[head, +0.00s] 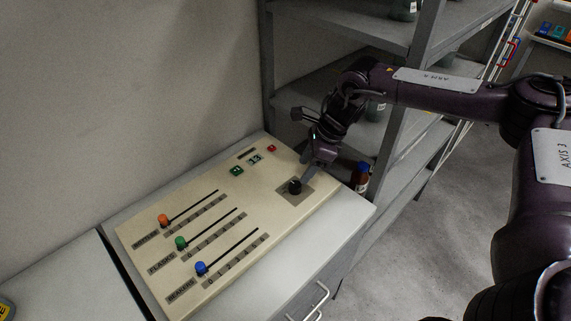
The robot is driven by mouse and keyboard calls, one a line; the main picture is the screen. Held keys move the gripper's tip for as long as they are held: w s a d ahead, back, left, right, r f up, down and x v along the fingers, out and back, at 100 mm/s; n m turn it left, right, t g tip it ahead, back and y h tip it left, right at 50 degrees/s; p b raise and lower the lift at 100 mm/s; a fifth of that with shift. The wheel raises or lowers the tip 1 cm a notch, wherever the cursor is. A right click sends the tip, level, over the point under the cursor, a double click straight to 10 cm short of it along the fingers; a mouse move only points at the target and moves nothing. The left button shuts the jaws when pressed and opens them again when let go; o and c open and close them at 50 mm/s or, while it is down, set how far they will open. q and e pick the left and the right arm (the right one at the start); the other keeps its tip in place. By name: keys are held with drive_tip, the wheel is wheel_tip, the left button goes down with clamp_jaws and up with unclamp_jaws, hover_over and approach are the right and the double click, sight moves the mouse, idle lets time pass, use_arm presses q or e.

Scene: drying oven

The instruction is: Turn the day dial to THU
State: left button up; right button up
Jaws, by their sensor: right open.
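The day dial is a small black knob (295,186) on a grey square plate near the right end of a cream control panel (285,222). Its day marks are too small to read, so I cannot tell where it points. My right gripper (306,170) is open just above and behind the knob, pointing down at the panel. One finger is close beside the knob; I cannot tell whether it touches. My left gripper is not in view.
The panel also bears orange (163,220), green (181,243) and blue (201,268) slider knobs, and small green and red buttons (271,148). It lies on a white cabinet (347,207). A grey shelf rack (398,170) stands behind, with a dark bottle (361,180) near the cabinet's corner.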

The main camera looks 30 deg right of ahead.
sight(295, 184)
drive_tip(key=shift+s+a+f+p, duration=0.1)
drive_tip(key=shift+s+f+p, duration=0.1)
drive_tip(key=shift+f, duration=0.2)
drive_tip(key=shift+s+a+f+p, duration=0.1)
drive_tip(key=shift+f+p, duration=0.1)
drive_tip(key=shift+f, duration=0.2)
drive_tip(key=x, duration=0.3)
drive_tip(key=shift+w+r, duration=0.1)
drive_tip(key=shift+w, duration=0.05)
drive_tip(key=shift+w+a+f+p, duration=0.1)
drive_tip(key=shift+w+f+p, duration=0.1)
drive_tip(key=shift+f, duration=0.25)
drive_tip(key=shift+w+a+f+p, duration=0.15)
drive_tip(key=shift+w+f, duration=0.05)
drive_tip(key=shift+f, duration=0.25)
drive_tip(key=shift+s+f, duration=0.1)
drive_tip(key=c, duration=0.5)
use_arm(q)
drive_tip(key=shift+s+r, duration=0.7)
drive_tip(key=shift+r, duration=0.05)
use_arm(e)
drive_tip(key=c, duration=0.5)
